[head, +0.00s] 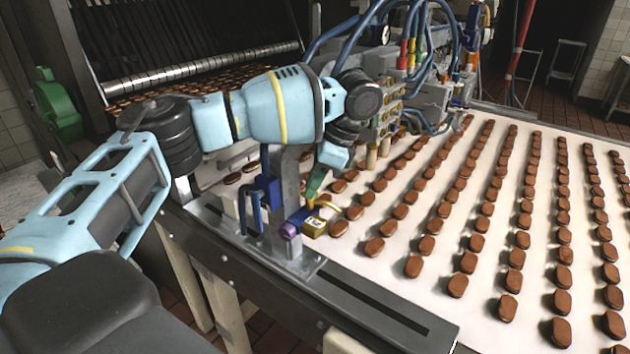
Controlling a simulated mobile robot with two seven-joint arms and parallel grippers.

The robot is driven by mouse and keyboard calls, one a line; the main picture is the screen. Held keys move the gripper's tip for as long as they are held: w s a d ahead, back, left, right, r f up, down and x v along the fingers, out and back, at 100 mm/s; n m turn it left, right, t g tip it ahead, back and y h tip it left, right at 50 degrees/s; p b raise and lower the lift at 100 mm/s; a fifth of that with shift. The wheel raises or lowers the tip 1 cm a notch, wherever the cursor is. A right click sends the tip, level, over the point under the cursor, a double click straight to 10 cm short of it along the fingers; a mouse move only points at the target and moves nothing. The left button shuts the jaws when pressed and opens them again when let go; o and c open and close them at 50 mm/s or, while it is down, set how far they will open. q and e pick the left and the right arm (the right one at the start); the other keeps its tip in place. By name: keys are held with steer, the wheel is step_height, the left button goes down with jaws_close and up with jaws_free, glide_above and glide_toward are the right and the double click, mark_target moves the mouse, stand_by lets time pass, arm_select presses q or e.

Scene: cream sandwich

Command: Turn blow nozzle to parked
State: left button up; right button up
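The blow nozzle seems to be part of a small fitting on the conveyor's near rail, with a purple knob (290,231), a brass block (313,227) and a thin yellow tube (328,206). I cannot tell for sure which piece is the nozzle or which way it is set. My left arm reaches over the rail from the left. The end of my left arm (334,155) points down just above the fitting, close to a green piece (315,184). The fingers are not clear, and I cannot tell whether they touch anything. My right gripper is out of view.
A white conveyor belt (388,285) carries rows of brown biscuits to the right. A dark metal rail (372,308) runs along its near edge. Behind my arm stands a machine head (435,98) with valves and blue hoses. A blue bracket (250,205) stands left of the fitting.

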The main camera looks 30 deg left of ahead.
arm_select(q)
steer(key=shift+r, duration=0.1)
steer(key=v, duration=0.5)
steer(key=w+d+b, duration=0.2)
steer(key=w+d, duration=0.4)
steer(key=d, duration=0.4)
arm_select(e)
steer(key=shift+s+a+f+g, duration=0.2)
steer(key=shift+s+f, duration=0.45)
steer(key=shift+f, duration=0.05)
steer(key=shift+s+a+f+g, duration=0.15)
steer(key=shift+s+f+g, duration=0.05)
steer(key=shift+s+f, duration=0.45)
arm_select(q)
steer(key=shift+o, duration=0.2)
steer(key=shift+w+d, duration=0.1)
steer(key=shift+d, duration=0.05)
